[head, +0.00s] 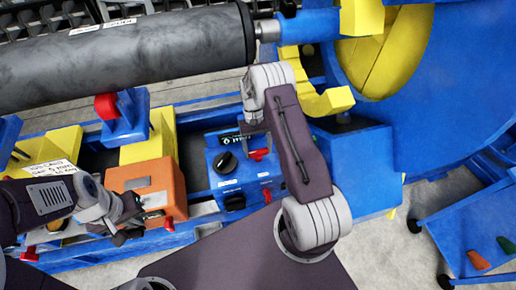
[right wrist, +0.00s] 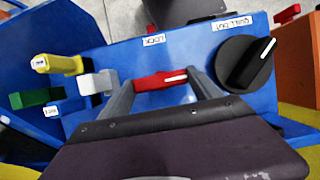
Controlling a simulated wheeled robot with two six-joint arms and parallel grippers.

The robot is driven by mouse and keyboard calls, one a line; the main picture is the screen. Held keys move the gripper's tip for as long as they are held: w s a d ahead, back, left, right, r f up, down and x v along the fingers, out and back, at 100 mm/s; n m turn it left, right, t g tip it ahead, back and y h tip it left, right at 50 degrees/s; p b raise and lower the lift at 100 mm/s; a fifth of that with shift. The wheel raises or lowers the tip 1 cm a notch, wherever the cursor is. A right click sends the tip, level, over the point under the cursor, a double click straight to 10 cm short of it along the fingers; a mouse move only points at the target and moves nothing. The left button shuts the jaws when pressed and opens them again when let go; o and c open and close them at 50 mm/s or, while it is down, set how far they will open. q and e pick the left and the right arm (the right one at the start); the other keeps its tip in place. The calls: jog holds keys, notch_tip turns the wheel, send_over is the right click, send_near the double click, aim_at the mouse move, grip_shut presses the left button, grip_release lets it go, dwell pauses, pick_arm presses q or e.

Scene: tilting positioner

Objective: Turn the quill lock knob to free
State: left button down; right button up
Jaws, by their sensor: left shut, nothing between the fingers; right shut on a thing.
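The quill lock knob is a red bar handle (right wrist: 150,81) with a white mark toward its right end in the right wrist view. It sits on the blue control panel (head: 222,185), by an upside-down LOCK label (right wrist: 153,40). In the head view, a red handle (head: 259,154) shows beside the black knob. My right gripper (right wrist: 162,86) is shut on the red knob, one finger at each end. In the head view my right gripper (head: 250,131) is partly hidden by its own arm. My left gripper (head: 122,236) is shut and empty, low at left, near the orange box.
A black dial (right wrist: 248,65) labelled QUILL OUT is close beside the right finger. Yellow (right wrist: 55,63) and green (right wrist: 35,98) handles stand left of it. The orange box (head: 150,185) and a large grey roller (head: 120,60) are left and above.

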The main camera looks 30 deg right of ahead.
jog(key=o, duration=1.4)
jog(key=v, duration=0.9)
jog(key=shift+a+r, duration=0.1)
